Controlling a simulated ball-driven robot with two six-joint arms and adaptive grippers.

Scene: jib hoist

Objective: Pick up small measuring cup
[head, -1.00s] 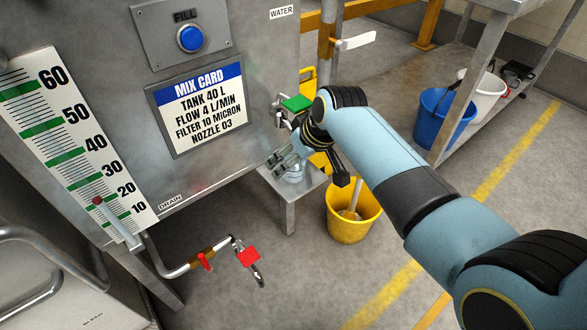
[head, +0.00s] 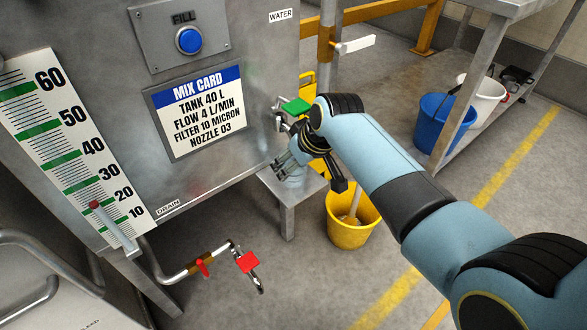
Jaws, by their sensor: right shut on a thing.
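My right gripper (head: 284,164) is at the small metal stand (head: 283,189) beside the tank, below the green-handled tap (head: 295,107). Its grey fingers are shut on a small, pale grey cup-like thing (head: 294,175), taken to be the small measuring cup. The fingers and wrist hide most of it. I cannot tell whether it rests on the stand or is just clear of it. My left gripper is not in view.
The tank front (head: 215,60) rises close on the left of the gripper. A yellow bucket (head: 350,232) stands on the floor right of the stand. The drain pipe with a red handle (head: 247,263) sticks out below.

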